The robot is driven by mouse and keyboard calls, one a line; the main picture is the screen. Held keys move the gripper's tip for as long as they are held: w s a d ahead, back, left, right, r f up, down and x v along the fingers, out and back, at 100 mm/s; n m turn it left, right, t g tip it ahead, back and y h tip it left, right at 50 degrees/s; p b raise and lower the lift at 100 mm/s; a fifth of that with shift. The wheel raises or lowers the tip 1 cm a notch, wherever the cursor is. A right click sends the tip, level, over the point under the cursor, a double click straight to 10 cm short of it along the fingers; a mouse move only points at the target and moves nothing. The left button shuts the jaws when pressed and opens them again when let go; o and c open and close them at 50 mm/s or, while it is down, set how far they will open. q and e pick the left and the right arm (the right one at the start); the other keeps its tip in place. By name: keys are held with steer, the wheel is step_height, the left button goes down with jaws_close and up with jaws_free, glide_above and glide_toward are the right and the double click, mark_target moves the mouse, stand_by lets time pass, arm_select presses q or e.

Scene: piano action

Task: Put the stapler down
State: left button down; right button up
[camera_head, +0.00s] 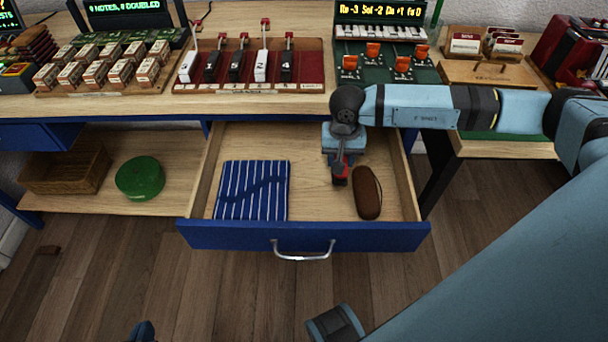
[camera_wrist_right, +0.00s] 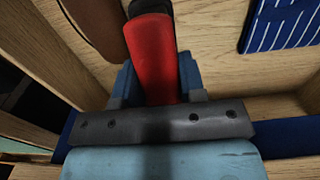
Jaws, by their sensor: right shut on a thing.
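The red and black stapler (camera_head: 340,174) is held upright in my right gripper (camera_head: 342,160), inside the open drawer (camera_head: 312,152). In the right wrist view the red stapler (camera_wrist_right: 152,58) stands between the blue fingers, which are shut on it. Its lower end is close to the drawer floor; I cannot tell whether it touches. My left gripper (camera_head: 143,332) shows only as a small blue tip at the bottom edge of the head view, away from the drawer. Its opening cannot be made out.
A brown glasses case (camera_head: 367,193) lies just right of the stapler. A folded blue striped cloth (camera_head: 252,191) lies on the drawer's left side. Bare drawer floor shows between them. Left on the shelf are a green round tin (camera_head: 140,178) and a wicker basket (camera_head: 65,168).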

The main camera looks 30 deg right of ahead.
steer(key=w+a, duration=0.1)
steer(key=a, duration=0.1)
steer(key=w+a+f, duration=0.1)
steer(key=w+a, duration=0.1)
steer(key=a, duration=0.1)
steer(key=w+a+f+b, duration=0.1)
steer(key=a, duration=0.1)
steer(key=shift+w+a, duration=0.25)
steer(key=shift+w, duration=0.05)
steer(key=shift+f, duration=0.4)
step_height(320, 180, down, 4)
steer(key=shift+r+b, duration=0.15)
steer(key=shift+b, duration=0.3)
steer(key=shift+f, duration=0.3)
arm_select(q)
steer(key=shift+w+d+r+t, duration=0.2)
steer(key=shift+d+t, duration=0.1)
